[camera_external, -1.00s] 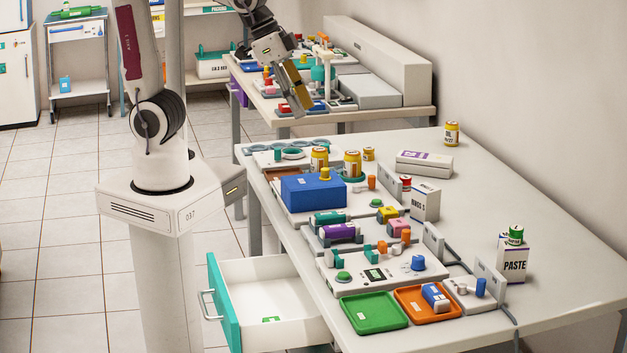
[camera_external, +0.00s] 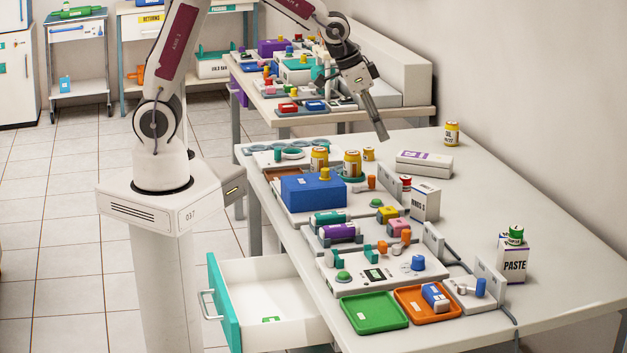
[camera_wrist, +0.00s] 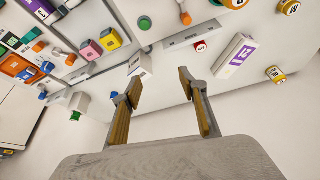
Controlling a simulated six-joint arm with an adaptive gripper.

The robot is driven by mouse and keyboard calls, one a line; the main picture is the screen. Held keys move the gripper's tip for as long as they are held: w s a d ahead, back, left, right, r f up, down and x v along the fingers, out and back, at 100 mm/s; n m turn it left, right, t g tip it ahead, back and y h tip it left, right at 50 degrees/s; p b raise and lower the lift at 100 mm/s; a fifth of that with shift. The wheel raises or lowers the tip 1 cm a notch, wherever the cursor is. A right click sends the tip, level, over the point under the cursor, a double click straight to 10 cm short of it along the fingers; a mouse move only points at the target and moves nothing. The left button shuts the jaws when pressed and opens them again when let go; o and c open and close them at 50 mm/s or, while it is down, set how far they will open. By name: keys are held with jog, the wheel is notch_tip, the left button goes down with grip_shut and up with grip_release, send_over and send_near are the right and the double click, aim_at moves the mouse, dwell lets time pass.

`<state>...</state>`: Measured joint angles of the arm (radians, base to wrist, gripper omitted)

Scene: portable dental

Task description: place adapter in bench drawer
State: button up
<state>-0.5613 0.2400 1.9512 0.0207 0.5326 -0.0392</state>
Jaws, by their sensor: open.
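The bench drawer (camera_external: 222,305) is pulled out at the bench's front left, with a teal front and white walls. A small green piece (camera_external: 270,319) lies in it. I cannot tell which piece is the adapter. Small parts on the bench include a purple cylinder (camera_external: 340,231) in a grey holder, a yellow block (camera_external: 387,214), a pink block (camera_external: 399,228) and a blue-and-white piece (camera_external: 436,297) in the orange tray (camera_external: 413,312). My gripper (camera_external: 384,136) is high over the back of the bench, well away from the drawer. In the wrist view my gripper (camera_wrist: 158,82) is open and empty.
A blue box (camera_external: 312,194), yellow jars (camera_external: 352,163), a white carton (camera_external: 425,203) and a paste box (camera_external: 514,259) stand on the bench. A green tray (camera_external: 373,313) lies near the front edge. The bench's right side is mostly clear. Another cluttered table stands behind.

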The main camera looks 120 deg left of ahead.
jog(key=n, duration=0.2)
send_over(406, 177)
jog(key=s+d, duration=0.1)
jog(key=s, duration=0.1)
notch_tip(406, 177, down, 11)
jog(key=shift+d+g+y, duration=0.2)
jog(key=shift+g+y, duration=0.1)
jog(key=shift+g, duration=0.1)
jog(key=shift+w+f, duration=0.1)
jog(key=shift+f, duration=0.05)
jog(key=shift+x, duration=1.2)
jog(key=shift+f, duration=0.1)
jog(key=shift+w+a+f, duration=0.1)
jog(key=shift+w+f, duration=0.1)
jog(key=shift+f, duration=1.45)
jog(key=shift+x, duration=0.95)
grip_shut()
